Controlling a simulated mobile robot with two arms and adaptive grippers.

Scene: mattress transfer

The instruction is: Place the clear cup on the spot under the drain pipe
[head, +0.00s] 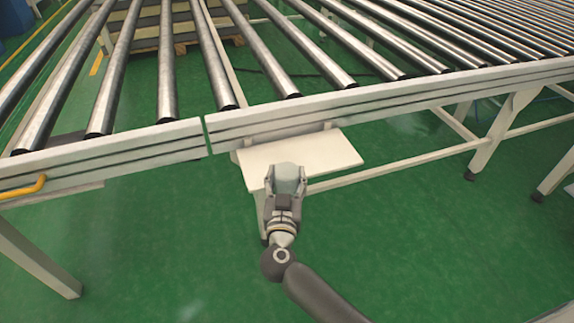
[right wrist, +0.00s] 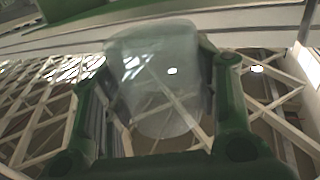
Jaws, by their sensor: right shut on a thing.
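My right gripper (head: 286,186) is shut on the clear cup (head: 287,178), in front of the white shelf below the conveyor. In the right wrist view the clear cup (right wrist: 158,85) is see-through and sits between the two fingers of my right gripper (right wrist: 160,95). Its far side overlaps the view of a pale beam and frame. I cannot tell whether the cup touches the shelf. No drain pipe or marked spot can be made out. My left gripper is not in view.
The white shelf (head: 325,152) is bare on its right part. The roller conveyor rail (head: 400,100) runs above and behind it. A support leg (head: 40,262) stands at left and a yellow handle (head: 24,187) at the far left. The green floor in front is clear.

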